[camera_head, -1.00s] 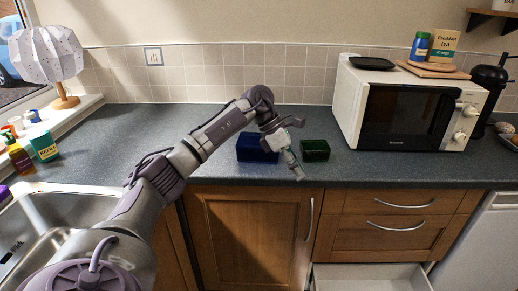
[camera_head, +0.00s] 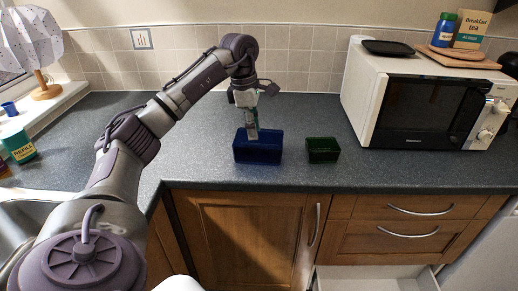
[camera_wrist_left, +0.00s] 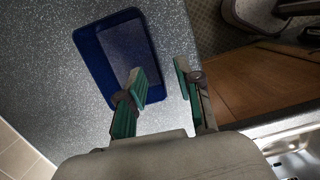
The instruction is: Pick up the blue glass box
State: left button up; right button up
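The blue glass box (camera_head: 258,152) is an open-topped rectangular box near the front of the dark grey counter. My left gripper (camera_head: 252,137) points down at its rim, with the fingertips overlapping the rim in the head view. In the left wrist view, the box (camera_wrist_left: 92,62) lies at the upper left. The left gripper (camera_wrist_left: 160,68) is open there, its green-padded fingers apart. One finger overlaps the box opening, and the other is outside its right wall. Nothing is between the fingers except possibly that wall; I cannot tell their height against the rim. My right gripper is not in view.
A small green glass box (camera_head: 322,151) stands to the right of the blue one, with a gap between. A white microwave (camera_head: 365,100) is farther right. The sink (camera_head: 28,215) is at left. The counter (camera_head: 300,110) behind the boxes is clear. A lower drawer (camera_head: 375,278) stands open.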

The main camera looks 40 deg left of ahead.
pick_arm(q)
jog(key=f, duration=0.5)
jog(key=w+f+p, duration=0.1)
jog(key=f, duration=0.1)
jog(key=shift+w+f, duration=0.1)
jog(key=shift+f, duration=0.55)
grip_shut()
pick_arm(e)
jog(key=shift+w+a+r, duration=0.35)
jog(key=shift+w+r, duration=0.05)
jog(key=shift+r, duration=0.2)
